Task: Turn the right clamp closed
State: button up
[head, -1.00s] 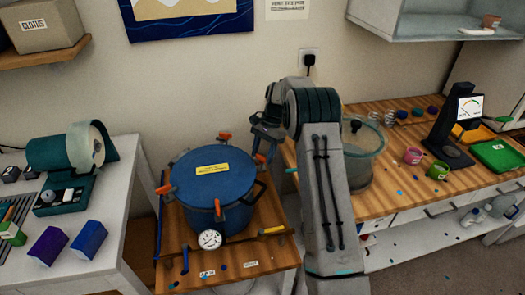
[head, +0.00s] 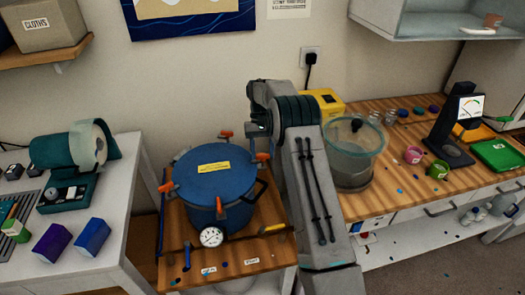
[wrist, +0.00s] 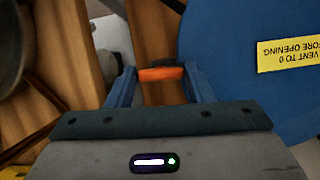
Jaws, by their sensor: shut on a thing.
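The blue pressure pot (head: 215,177) stands on a wooden cart top, its lid on and a yellow label on the lid. Orange-handled clamps sit around its rim. The right clamp (head: 262,157) is at the lid's right edge, and its orange handle also shows in the wrist view (wrist: 162,74). My gripper (head: 258,143) is over that side of the pot, partly hidden by my own arm in the head view. In the wrist view my gripper (wrist: 160,85) has its two blue fingers on either side of the orange handle, shut on it.
A pressure gauge (head: 211,237) is at the pot's front. A clear tank (head: 354,155) and a yellow box (head: 325,104) stand on the workbench to the right. The white table (head: 125,190) is close on the left.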

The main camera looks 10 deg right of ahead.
jog(key=shift+o, duration=0.2)
jog(key=shift+n, duration=0.5)
jog(key=shift+c, duration=0.2)
jog(key=o, duration=1)
jog(key=p+v, duration=0.7)
jog(key=v, duration=0.7)
jog(key=shift+a, duration=0.25)
jog(key=shift+s+p, duration=0.1)
jog(key=shift+p, duration=0.4)
